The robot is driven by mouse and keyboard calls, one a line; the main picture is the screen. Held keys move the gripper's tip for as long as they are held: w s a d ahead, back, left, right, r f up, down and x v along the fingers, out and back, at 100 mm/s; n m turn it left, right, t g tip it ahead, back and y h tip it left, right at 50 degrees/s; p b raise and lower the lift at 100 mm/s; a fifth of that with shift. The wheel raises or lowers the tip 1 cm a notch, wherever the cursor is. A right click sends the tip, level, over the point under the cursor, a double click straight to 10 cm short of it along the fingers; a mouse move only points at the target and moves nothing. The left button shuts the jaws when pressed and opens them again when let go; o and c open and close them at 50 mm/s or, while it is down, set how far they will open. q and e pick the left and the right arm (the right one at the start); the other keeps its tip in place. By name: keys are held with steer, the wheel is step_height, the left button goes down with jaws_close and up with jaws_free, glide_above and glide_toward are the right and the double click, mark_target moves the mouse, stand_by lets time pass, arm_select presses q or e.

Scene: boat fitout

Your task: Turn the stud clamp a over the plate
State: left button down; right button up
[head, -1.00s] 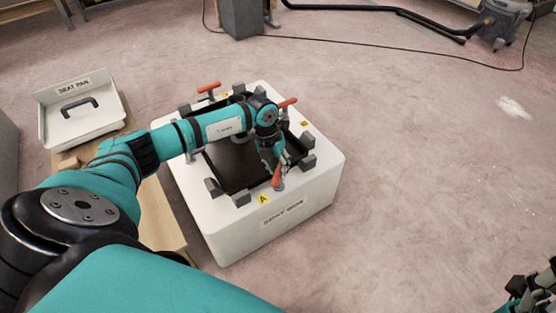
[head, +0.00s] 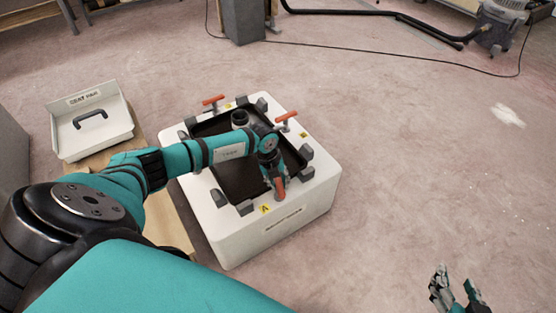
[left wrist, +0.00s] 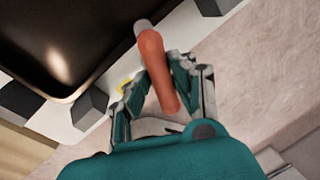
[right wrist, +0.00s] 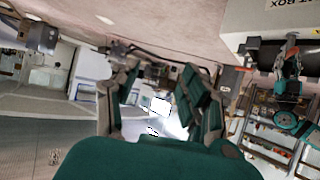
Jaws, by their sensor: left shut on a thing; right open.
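Stud clamp a has an orange handle (head: 280,186) at the near edge of the white box (head: 290,228), beside the yellow A label (head: 265,209). My left gripper (left wrist: 160,88) is shut on this handle, which also shows in the left wrist view (left wrist: 156,62). The handle's outer end sticks out between the fingers. The plate (head: 228,172) is a dark tray-like piece set in the box top, partly hidden by my left arm. My right gripper (head: 458,290) is open and empty, low at the right; it also shows in the right wrist view (right wrist: 165,95).
Two more orange clamp handles stand at the back left (head: 213,100) and right (head: 286,115) of the box. Several grey blocks ring the plate. A white seat pan (head: 95,128) lies on a wooden bench at left.

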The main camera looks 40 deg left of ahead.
arm_select(q)
steer(key=shift+w+d+r+n+p, duration=0.15)
steer(key=shift+r+n+p, duration=0.1)
steer(key=shift+n+p, duration=0.95)
steer(key=shift+p, duration=0.45)
steer(key=shift+n+t+y+p, duration=0.3)
steer(key=shift+n+p, duration=0.3)
steer(key=shift+p, duration=0.1)
arm_select(e)
steer(key=s+d+f+g+h, duration=0.1)
steer(key=s+d+f+g, duration=0.1)
steer(key=s+g, duration=0.35)
steer(key=s+d+f+g+h, duration=0.1)
steer(key=s+d+f+g, duration=0.2)
steer(key=s, duration=0.5)
arm_select(q)
steer(key=shift+f+n+p, duration=0.15)
steer(key=shift+n+p, duration=0.25)
steer(key=shift+p, duration=0.1)
arm_select(e)
steer(key=shift+w+a+x, duration=0.1)
steer(key=shift+a+x, duration=0.05)
steer(key=shift+x, duration=0.9)
steer(key=shift+w+a+x, duration=0.15)
steer(key=shift+x, duration=0.9)
arm_select(q)
steer(key=c, duration=1.1)
jaws_free()
arm_select(e)
steer(key=shift+r, duration=0.1)
